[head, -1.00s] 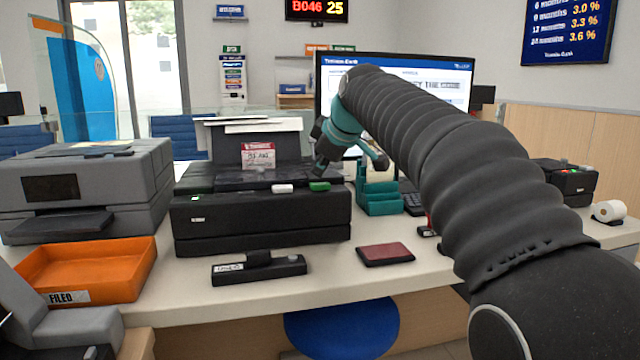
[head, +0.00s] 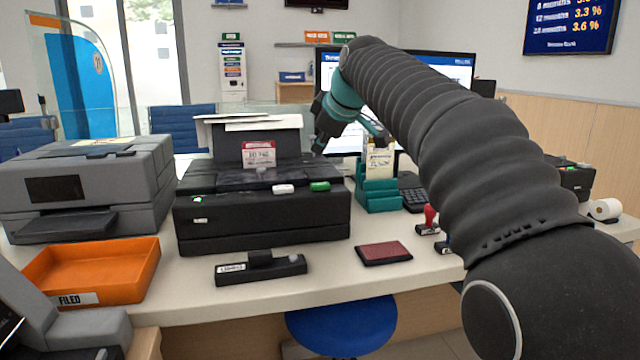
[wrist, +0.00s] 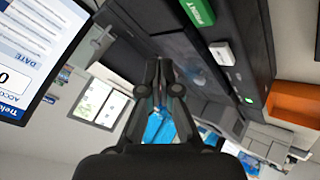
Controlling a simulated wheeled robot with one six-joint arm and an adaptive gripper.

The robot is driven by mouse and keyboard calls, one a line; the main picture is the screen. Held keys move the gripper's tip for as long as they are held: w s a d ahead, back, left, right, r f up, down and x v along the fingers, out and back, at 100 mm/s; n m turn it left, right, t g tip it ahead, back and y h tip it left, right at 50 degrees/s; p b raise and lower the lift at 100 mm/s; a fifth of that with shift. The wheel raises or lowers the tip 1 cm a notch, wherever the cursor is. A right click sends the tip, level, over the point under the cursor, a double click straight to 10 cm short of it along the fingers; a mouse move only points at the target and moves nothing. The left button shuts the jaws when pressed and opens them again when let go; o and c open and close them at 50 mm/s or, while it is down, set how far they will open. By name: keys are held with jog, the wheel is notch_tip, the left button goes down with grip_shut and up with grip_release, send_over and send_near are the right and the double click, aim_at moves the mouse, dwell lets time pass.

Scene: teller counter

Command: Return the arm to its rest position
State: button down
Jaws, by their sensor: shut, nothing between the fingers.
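My arm, in a black ribbed sleeve, reaches from the lower right of the head view up toward the monitor (head: 440,70). My gripper (head: 318,150) hangs at the end of its teal wrist, above the right rear part of the black printer (head: 262,222). In the wrist view my gripper (wrist: 160,92) has its fingers together with nothing between them. The printer's green button (head: 320,186) and white button (head: 283,189) lie below and left of the gripper in the head view.
A teal holder (head: 380,197) with a paper slip stands right of the printer. A red-handled stamp (head: 430,218), a dark red pad (head: 384,253) and a black label bar (head: 260,268) lie on the counter. An orange tray (head: 92,268) and a grey printer (head: 85,190) are at left.

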jog(key=s+d+f+m+g+h, duration=0.1)
jog(key=s+d+f+m, duration=0.4)
jog(key=s+f, duration=0.4)
jog(key=s+d+f+m+h, duration=0.2)
jog(key=s+d+f+m, duration=0.2)
jog(key=s, duration=1.1)
jog(key=s+d+f+m+g+h, duration=0.1)
jog(key=s+d+f+m, duration=0.4)
jog(key=s+d+f, duration=0.5)
jog(key=s+f, duration=0.3)
jog(key=f, duration=0.2)
jog(key=shift+m+g, duration=0.3)
jog(key=shift+s+d, duration=0.1)
dwell(2.3)
